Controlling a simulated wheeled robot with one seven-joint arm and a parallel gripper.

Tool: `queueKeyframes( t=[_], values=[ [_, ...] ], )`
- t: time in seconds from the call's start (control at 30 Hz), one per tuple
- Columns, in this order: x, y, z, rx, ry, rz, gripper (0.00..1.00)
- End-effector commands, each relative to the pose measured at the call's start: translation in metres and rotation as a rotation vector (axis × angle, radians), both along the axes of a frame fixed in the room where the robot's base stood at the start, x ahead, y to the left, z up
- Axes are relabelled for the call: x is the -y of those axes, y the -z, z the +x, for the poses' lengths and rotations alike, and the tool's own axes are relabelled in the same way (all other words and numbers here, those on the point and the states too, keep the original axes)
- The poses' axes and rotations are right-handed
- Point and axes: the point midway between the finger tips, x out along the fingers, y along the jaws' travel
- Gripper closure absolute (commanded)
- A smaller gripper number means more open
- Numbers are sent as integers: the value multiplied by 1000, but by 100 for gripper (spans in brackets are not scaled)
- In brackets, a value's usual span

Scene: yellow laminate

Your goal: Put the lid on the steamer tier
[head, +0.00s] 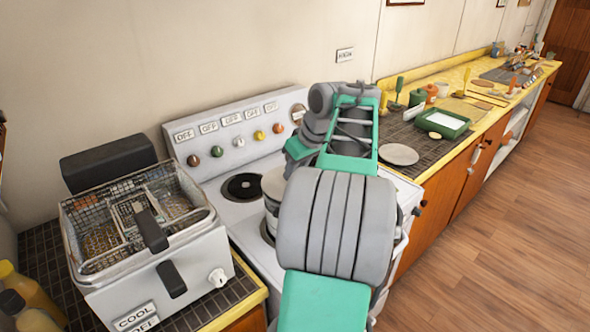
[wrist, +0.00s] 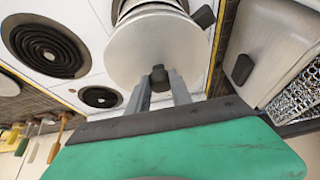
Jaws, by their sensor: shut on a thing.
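The lid is a pale grey disc (wrist: 140,45) with a dark knob (wrist: 158,74) in the wrist view. My gripper (wrist: 160,88) is shut on that knob. The lid overlaps a round metal vessel (wrist: 150,6) on the stove, probably the steamer tier, with a dark handle (wrist: 203,16). I cannot tell whether the lid touches it. In the head view my arm hides my gripper and most of the vessel. Only a pale disc edge (head: 272,183) and some of the stack's side (head: 271,206) show left of the arm.
The white stove (head: 228,170) has a bare coil burner (head: 242,187) left of the arm. A deep fryer (head: 150,240) with wire baskets stands on the left. A grey disc (head: 398,154) and a green tray (head: 443,124) lie on the right counter. The wooden floor is clear.

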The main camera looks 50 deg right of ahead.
Motion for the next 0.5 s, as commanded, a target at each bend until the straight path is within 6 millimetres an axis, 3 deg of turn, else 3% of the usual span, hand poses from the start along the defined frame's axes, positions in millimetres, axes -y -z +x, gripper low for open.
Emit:
queueKeyframes(
  t=[0.5],
  values=[
    [0,8,0,1,0,-1,100]
  ],
)
